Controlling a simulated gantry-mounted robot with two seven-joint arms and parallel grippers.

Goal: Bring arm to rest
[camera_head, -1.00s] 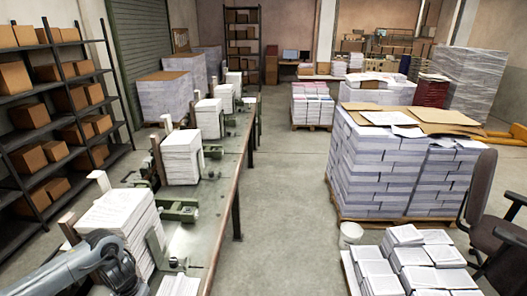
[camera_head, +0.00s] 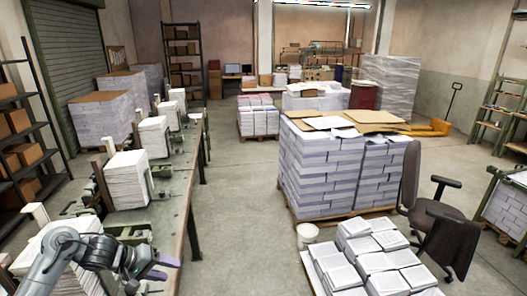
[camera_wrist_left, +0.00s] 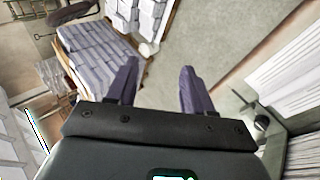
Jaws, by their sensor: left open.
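My left arm comes in from the bottom left of the head view, and its gripper (camera_head: 163,266) is over the near end of the long workbench (camera_head: 172,232). In the left wrist view the two purple fingers of the left gripper (camera_wrist_left: 155,88) stand apart with nothing between them. A stack of paper sheets (camera_head: 58,250) on the bench lies behind my arm and is partly hidden by it. My right gripper is not in view.
More paper stacks (camera_head: 126,181) stand in a row along the bench. The floor aisle (camera_head: 235,190) between is clear.

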